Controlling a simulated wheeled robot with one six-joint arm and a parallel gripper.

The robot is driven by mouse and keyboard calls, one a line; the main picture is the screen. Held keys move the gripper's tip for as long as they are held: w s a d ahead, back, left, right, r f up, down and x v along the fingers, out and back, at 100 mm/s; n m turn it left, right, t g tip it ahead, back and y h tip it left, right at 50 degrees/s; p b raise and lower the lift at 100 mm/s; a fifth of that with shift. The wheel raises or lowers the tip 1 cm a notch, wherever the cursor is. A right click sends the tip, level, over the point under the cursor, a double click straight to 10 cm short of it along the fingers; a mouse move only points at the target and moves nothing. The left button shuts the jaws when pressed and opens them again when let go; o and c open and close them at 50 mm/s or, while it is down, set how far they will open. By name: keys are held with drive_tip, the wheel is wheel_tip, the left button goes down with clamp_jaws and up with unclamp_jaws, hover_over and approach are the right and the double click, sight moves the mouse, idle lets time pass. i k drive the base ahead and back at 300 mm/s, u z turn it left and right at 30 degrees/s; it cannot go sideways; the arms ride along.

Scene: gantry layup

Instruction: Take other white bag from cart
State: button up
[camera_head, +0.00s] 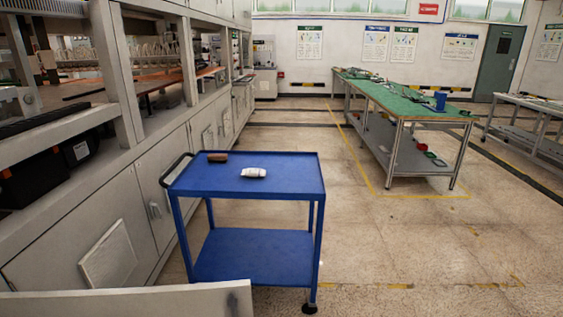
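A blue two-shelf cart (290,176) stands in the middle foreground, beside the grey machine cabinets. One small white bag (253,173) lies on the middle of its top shelf. I see only this one white bag on the cart. A small brown block-like object (217,157) lies on the same shelf, to the left and behind the bag. The cart's lower shelf (255,255) looks empty. My gripper is not in view.
Grey machine cabinets (150,185) line the left side, close to the cart's handle. A light flat panel (130,303) crosses the lower left foreground. A green-topped workbench (400,101) stands at the back right. The floor right of the cart is clear.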

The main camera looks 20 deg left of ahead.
sight(249, 172)
drive_tip(key=i, duration=3.05)
drive_tip(key=u, duration=3.45)
drive_tip(key=i, duration=0.5)
